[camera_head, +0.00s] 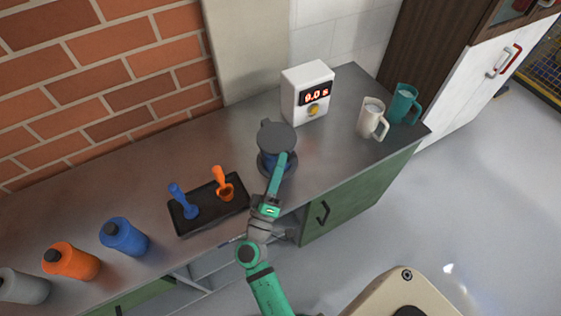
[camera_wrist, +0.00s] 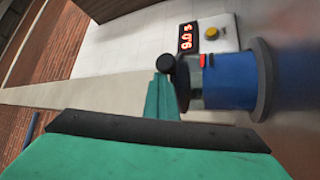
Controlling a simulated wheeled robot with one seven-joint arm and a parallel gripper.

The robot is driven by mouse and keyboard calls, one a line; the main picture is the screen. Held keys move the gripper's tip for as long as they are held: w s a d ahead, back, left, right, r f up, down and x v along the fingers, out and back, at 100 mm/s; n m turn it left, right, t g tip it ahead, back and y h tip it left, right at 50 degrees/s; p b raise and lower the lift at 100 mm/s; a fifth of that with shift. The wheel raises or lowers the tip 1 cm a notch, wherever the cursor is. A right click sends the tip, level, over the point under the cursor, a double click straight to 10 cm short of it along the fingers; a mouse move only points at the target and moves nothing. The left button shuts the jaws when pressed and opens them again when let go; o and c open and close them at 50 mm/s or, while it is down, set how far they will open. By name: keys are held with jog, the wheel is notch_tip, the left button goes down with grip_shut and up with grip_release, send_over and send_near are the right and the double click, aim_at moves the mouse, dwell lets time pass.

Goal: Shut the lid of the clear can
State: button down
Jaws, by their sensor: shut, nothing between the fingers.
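The clear can (camera_head: 265,162) stands on the metal counter, with blue showing through its wall. Its round dark grey lid (camera_head: 277,137) lies over the top; I cannot tell whether it sits flush or tilted. In the wrist view the can (camera_wrist: 228,80) lies sideways across the right half, its wide dark base to the right and a black part at its top end on the left. My gripper (camera_head: 283,158) is shut and empty. Its green fingers (camera_wrist: 161,97) are close by the can's top end; contact cannot be told. In the head view it covers the can's front right side.
A white timer box (camera_head: 307,92) stands behind the can, with a white mug (camera_head: 371,120) and a teal mug (camera_head: 403,103) to the right. A black tray (camera_head: 210,208) with blue and orange scoops lies left. Blue, orange and grey bottles (camera_head: 123,237) stand farther left.

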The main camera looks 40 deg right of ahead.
jog(key=v, duration=1)
jog(key=shift+s+a+f, duration=0.15)
jog(key=shift+s, duration=0.05)
jog(key=shift+a, duration=0.1)
